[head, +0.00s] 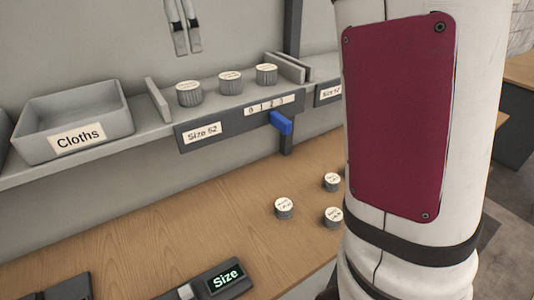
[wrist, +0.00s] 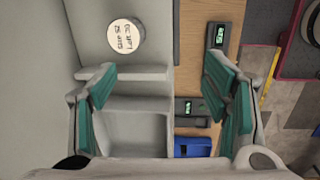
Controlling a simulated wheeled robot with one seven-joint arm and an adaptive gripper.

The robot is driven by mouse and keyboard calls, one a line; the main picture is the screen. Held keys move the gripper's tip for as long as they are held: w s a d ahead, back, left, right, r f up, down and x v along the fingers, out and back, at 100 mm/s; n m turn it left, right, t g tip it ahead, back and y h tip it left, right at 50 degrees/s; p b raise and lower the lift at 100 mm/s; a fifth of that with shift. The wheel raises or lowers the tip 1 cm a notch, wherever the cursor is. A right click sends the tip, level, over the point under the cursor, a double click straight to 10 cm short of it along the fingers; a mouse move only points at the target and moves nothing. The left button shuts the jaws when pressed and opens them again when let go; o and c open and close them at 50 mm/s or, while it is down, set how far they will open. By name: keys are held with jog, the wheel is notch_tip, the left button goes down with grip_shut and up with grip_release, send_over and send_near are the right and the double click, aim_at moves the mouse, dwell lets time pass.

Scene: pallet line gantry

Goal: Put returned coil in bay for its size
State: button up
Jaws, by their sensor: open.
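In the head view, three ribbed grey coils with pale lids stand on the shelf in the bay labelled Size 52 (head: 202,132): a left coil (head: 189,95), a middle coil (head: 230,83) and a right coil (head: 266,75). Three similar coils stand on the wooden bench: one (head: 284,208) apart, two (head: 332,182) (head: 333,217) beside my arm. Their lid text is too small to read. In the wrist view, my gripper (wrist: 160,68) is open and empty, with teal pads. A round coil (wrist: 125,37) with an upside-down label, apparently size 52, lies beyond the left fingertip.
A grey Cloths bin (head: 77,120) sits left on the shelf. Upright dividers bound the bay, and another bay's label (head: 328,92) is partly hidden by my arm. A blue tab (head: 281,122) juts below the shelf edge. A Size display (head: 226,279) stands on the bench (head: 180,235).

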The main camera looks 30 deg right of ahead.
jog(key=s+f+m+t, duration=0.1)
jog(key=s+f+m, duration=0.3)
jog(key=s, duration=0.4)
jog(key=s+d+f+m+t, duration=0.1)
jog(key=s+f+m, duration=0.4)
jog(key=s+m, duration=0.2)
jog(key=s+d+f+m+t, duration=0.1)
jog(key=s+f+m, duration=0.3)
jog(key=s, duration=0.7)
jog(key=shift+s+d+f+m+t+y, duration=0.25)
jog(key=shift+m+t, duration=0.35)
jog(key=shift+m, duration=0.6)
jog(key=shift+w+r, duration=0.1)
